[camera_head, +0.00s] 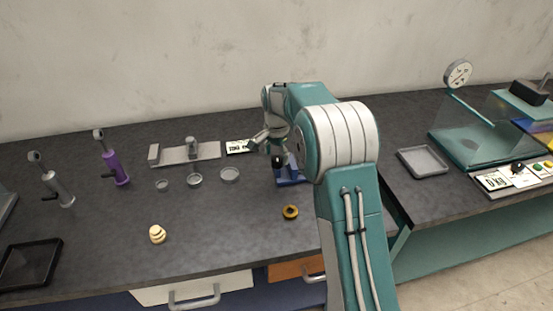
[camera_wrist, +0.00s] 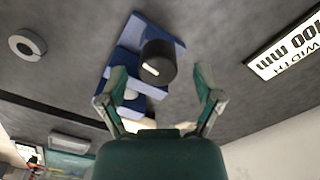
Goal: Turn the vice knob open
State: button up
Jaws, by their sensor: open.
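The blue vice (camera_head: 290,181) stands on the dark bench, partly hidden by my arm in the head view. In the wrist view the blue vice (camera_wrist: 166,32) lies ahead of my gripper. Its round black knob (camera_wrist: 158,55) has a white mark and appears between my two green fingertips. A dark part that looks like the knob (camera_head: 278,161) also shows in the head view, just below my gripper (camera_head: 268,138). My gripper (camera_wrist: 160,78) is open, with a visible gap between each finger and the knob. I cannot tell the exact depth between them.
A width sign (camera_wrist: 287,47) lies right of the vice in the wrist view. In the head view, a grey metal fixture (camera_head: 190,152), small round dishes (camera_head: 195,181) and a yellow-black ring (camera_head: 290,212) are nearby. A grey tray (camera_head: 422,161) is right of my arm.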

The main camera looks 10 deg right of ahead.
jog(key=shift+f, duration=0.8)
jog(key=c, duration=1.2)
